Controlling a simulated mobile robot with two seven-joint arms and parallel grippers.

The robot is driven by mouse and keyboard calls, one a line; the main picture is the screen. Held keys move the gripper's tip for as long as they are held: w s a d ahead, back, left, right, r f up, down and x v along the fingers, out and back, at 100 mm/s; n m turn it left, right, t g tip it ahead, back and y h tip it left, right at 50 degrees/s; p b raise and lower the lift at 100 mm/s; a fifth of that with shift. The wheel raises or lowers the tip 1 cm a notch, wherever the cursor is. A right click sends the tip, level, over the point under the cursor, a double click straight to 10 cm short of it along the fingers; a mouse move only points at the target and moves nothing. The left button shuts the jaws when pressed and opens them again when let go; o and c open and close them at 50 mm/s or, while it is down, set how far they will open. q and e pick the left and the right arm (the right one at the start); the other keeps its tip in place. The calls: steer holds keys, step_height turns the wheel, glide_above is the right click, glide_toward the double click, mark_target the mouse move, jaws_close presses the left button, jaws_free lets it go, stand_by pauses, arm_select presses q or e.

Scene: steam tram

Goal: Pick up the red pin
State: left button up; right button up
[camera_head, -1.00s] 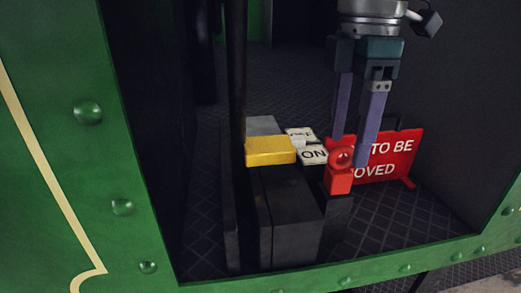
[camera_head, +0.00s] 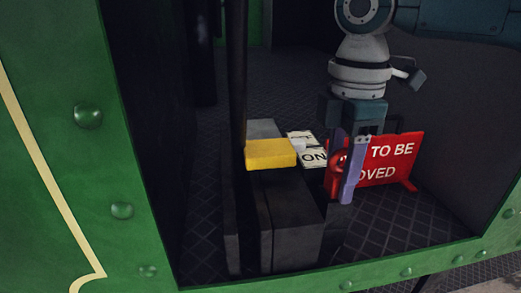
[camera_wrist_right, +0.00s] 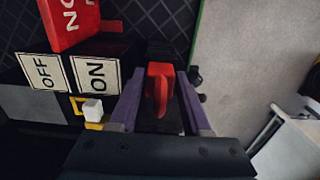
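The red pin (camera_head: 335,172) stands on a dark block beside the ON plate in the head view, partly hidden by the fingers. My right gripper (camera_head: 344,182) points down over it with its purple fingers around the pin's height. In the right wrist view the red pin (camera_wrist_right: 160,88) lies between the two open fingers, with a gap visible on both sides. It still appears to stand in its place on the dark block. My left gripper is not in view.
A red sign (camera_head: 390,160) stands close behind my right gripper. To its left are the ON plate (camera_head: 314,157), the OFF plate (camera_wrist_right: 43,70) and a yellow block (camera_head: 270,153) on a dark box (camera_head: 290,215). A green riveted wall edge (camera_head: 130,210) frames the opening.

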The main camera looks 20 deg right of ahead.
jaws_close()
stand_by(0.4)
steer(key=shift+r, duration=0.1)
